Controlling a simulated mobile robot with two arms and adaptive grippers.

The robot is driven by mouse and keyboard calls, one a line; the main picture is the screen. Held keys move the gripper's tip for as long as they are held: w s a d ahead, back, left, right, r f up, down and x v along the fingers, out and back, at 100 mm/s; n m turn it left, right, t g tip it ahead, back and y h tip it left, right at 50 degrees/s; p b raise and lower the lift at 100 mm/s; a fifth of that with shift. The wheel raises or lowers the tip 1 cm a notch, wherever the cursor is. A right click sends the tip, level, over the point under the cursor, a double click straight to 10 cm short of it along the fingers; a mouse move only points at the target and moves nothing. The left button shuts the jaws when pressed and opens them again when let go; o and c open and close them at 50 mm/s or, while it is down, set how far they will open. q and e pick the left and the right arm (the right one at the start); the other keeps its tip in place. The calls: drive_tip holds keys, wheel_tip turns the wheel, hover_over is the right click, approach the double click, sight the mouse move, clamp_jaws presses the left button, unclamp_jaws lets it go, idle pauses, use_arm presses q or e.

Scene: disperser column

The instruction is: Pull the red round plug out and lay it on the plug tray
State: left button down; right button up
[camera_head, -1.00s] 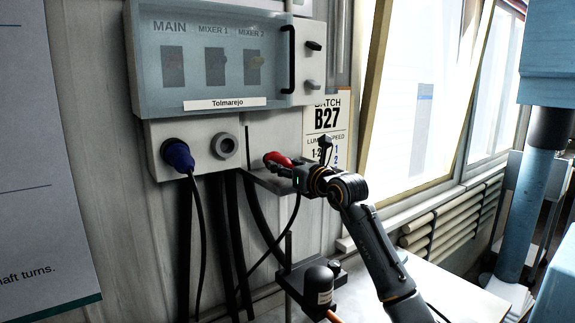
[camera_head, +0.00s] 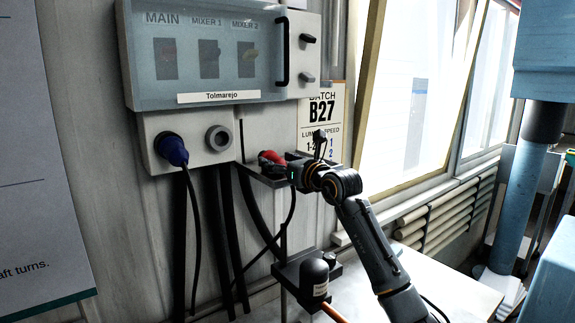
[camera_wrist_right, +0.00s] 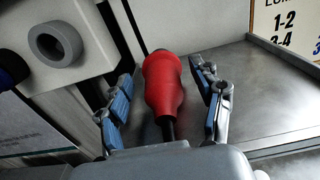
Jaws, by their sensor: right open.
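The red round plug (camera_head: 271,159) is out of any socket and lies on the grey plug tray (camera_head: 262,177), a small shelf on the wall. My right gripper (camera_head: 285,165) is at the tray beside the plug. In the right wrist view the red plug (camera_wrist_right: 162,85) lies between the spread blue-padded fingers of my right gripper (camera_wrist_right: 163,78). Gaps show on both sides of the plug. Its dark cable end points toward the palm. The tray surface (camera_wrist_right: 275,95) shows to the right. My left gripper is not in view.
An empty grey round socket (camera_head: 219,138) and a blue plug (camera_head: 173,151) in its socket sit left of the tray under the switch cabinet (camera_head: 200,95). A black cable hangs below the tray. A dark motor-like unit (camera_head: 314,279) stands lower down. A window is at right.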

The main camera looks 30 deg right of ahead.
drive_tip(key=s+d, duration=0.1)
drive_tip(key=s, duration=1)
drive_tip(key=shift+s+d, duration=0.3)
drive_tip(key=shift+d, duration=0.05)
